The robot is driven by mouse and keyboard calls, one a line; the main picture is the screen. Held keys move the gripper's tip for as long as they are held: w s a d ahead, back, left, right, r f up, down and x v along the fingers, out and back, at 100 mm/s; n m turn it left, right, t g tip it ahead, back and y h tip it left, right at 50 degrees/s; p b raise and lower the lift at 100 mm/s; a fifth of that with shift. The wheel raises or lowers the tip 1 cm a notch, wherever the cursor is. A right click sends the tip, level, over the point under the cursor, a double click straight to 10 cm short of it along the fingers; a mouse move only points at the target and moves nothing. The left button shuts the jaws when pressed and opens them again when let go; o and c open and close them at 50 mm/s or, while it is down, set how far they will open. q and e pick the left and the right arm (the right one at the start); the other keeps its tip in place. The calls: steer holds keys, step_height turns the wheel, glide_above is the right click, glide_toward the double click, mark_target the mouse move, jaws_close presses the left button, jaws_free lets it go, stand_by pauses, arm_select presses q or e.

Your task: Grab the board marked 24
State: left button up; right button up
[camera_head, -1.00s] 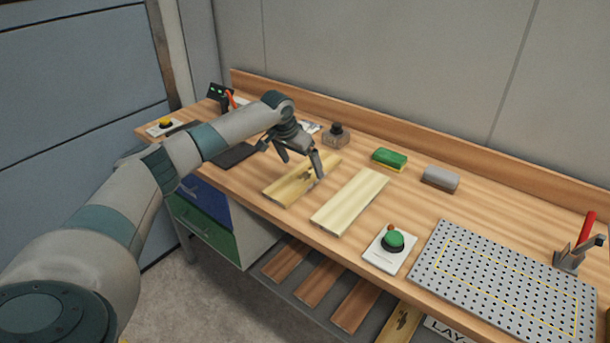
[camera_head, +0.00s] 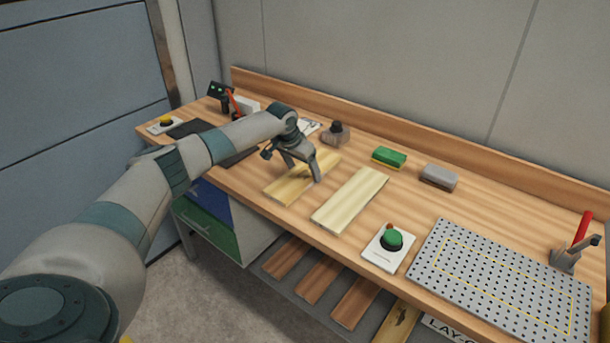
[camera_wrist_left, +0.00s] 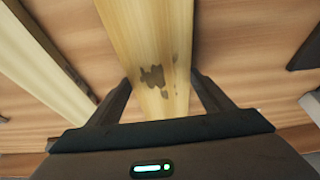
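A pale wooden board (camera_head: 283,190) with dark marks lies on the bench, under my left gripper (camera_head: 303,175). In the wrist view the same board (camera_wrist_left: 150,35) runs between the two fingers, with dark blotches on its face. My left gripper (camera_wrist_left: 160,82) is open, one finger on each side of the board, and a gap shows at both sides. A second, plain pale board (camera_head: 350,200) lies to the right, and its edge shows at left in the wrist view (camera_wrist_left: 40,70). I cannot read a number 24 on either board. My right gripper is out of view.
Several brown boards (camera_head: 320,283) lie on the shelf below.

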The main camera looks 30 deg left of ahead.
mark_target(303, 173)
arm_select(q)
steer(key=c, duration=0.3)
steer(key=shift+r, duration=0.15)
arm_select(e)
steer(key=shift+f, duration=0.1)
